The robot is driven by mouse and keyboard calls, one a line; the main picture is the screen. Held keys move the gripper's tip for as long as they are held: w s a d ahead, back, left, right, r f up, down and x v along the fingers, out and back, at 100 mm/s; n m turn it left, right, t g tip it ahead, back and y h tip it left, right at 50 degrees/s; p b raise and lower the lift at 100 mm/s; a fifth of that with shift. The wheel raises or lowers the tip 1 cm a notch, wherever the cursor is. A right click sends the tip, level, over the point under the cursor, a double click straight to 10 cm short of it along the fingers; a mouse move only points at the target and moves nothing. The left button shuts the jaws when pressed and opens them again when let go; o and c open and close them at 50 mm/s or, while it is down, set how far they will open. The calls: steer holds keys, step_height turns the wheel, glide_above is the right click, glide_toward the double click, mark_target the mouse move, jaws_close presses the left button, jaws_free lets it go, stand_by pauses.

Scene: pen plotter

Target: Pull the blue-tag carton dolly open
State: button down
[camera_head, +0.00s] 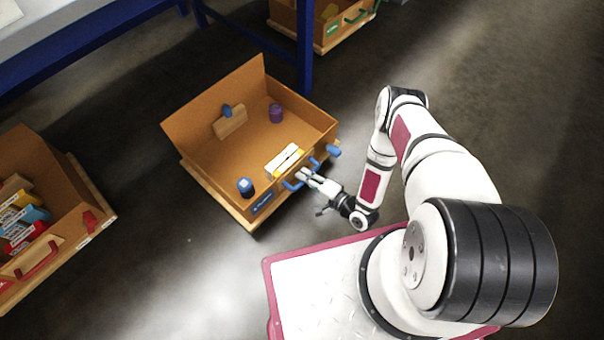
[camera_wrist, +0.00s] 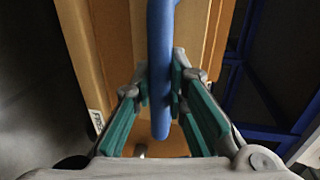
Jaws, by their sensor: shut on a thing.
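The blue-tag carton dolly is an open brown carton (camera_head: 205,150) on a pale wooden base (camera_head: 222,202), standing on the floor left of my arm in the head view. A blue tag (camera_head: 262,202) and a blue handle (camera_head: 291,186) are on its near side. My gripper (camera_head: 308,177) is at this handle. In the wrist view the blue handle bar (camera_wrist: 160,60) runs between the green finger pads of my gripper (camera_wrist: 160,92), which are shut on it. Part of the handle is hidden by the fingers in the head view.
A carton with a red handle (camera_head: 38,258) stands at the left. One with a green handle (camera_head: 357,17) stands at the back. A blue bench frame (camera_head: 258,38) is behind the blue-tag carton. The carton holds a purple cylinder (camera_head: 276,113) and other items. Floor between cartons is clear.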

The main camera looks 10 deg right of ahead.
steer(key=shift+s+d, duration=0.15)
steer(key=shift+s, duration=0.05)
steer(key=c, duration=1.6)
jaws_free()
steer(key=shift+o, duration=0.2)
steer(key=v, duration=1.2)
